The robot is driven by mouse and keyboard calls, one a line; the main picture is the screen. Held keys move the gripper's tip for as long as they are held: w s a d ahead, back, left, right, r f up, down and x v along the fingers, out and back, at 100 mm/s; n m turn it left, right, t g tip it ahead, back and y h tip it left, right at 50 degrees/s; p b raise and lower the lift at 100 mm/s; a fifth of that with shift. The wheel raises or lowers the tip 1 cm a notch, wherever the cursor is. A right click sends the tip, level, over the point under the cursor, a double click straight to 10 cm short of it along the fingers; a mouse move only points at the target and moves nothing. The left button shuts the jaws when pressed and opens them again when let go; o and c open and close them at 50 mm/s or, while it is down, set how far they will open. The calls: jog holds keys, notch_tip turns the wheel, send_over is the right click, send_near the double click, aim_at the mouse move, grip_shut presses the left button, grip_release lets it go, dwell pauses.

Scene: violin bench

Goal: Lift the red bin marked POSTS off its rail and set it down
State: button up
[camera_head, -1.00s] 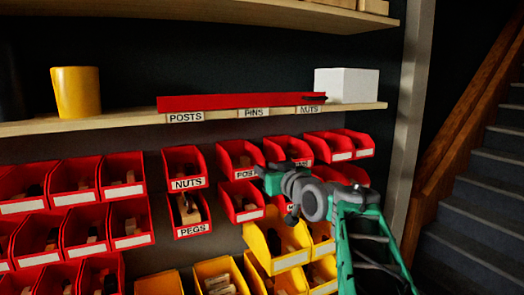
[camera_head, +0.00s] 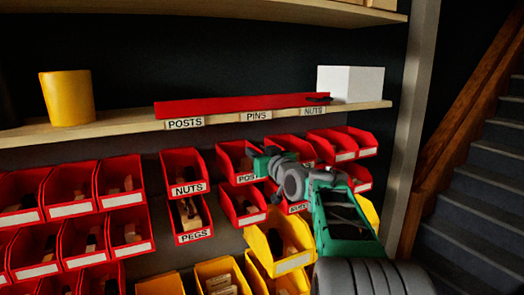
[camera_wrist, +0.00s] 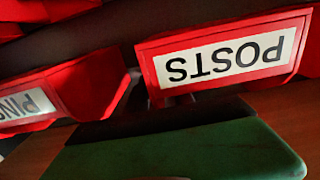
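The red POSTS bin (camera_head: 228,160) hangs in the upper row, right of the red NUTS bin (camera_head: 181,165). My gripper (camera_head: 258,160) is at the right part of its front and covers the end of its label. In the wrist view the POSTS label (camera_wrist: 225,58) shows large and upside down, close beyond a green part of my gripper (camera_wrist: 180,150). The PINS bin (camera_wrist: 70,95) is beside it there, with a narrow gap between. My fingertips are not clear, so I cannot tell whether they are open or touch the bin.
A wooden shelf (camera_head: 120,130) runs above the bins. On it are a red strip (camera_head: 230,105) labelled POSTS, PINS and NUTS, a white box (camera_head: 348,84) and a yellow cup (camera_head: 67,98). Yellow bins (camera_head: 275,245) hang below. Stairs (camera_head: 480,190) are at the right.

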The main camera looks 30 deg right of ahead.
jog(key=shift+w, duration=0.2)
jog(key=shift+c, duration=0.4)
grip_shut()
dwell(2.8)
